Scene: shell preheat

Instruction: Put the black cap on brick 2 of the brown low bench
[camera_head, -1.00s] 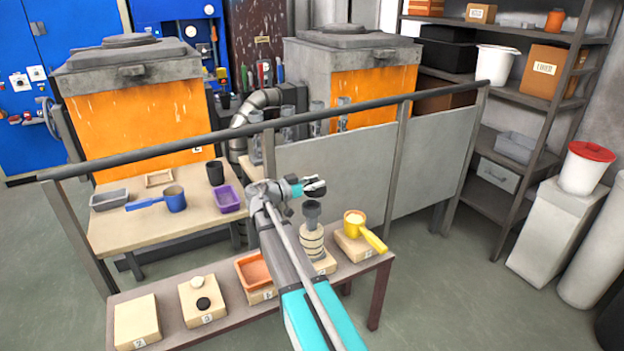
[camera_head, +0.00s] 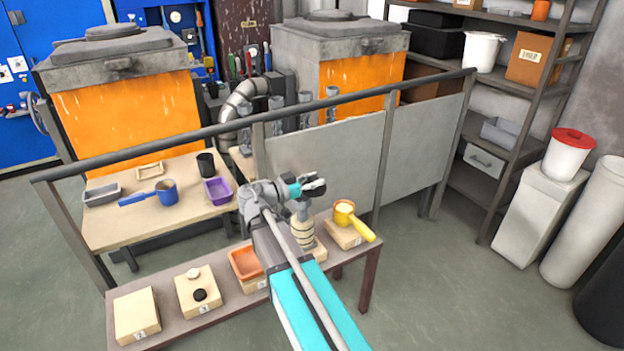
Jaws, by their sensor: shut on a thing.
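The brown low bench (camera_head: 185,330) runs along the near side and carries several pale bricks. Brick 2 (camera_head: 136,314) is at its left end, with a bare top. My gripper (camera_head: 314,186) is above the right part of the bench, to the right of and above both bricks. It is shut on a small dark thing, too unclear to name. My arm hides part of the bench.
An orange tray (camera_head: 246,263), a ribbed pale shell (camera_head: 301,232) with a grey top, and a yellow ladle (camera_head: 355,222) stand on bricks farther right. A dark rail (camera_head: 185,139) with grey panels (camera_head: 325,164) rises behind the bench. A worktable (camera_head: 150,231) stands beyond.

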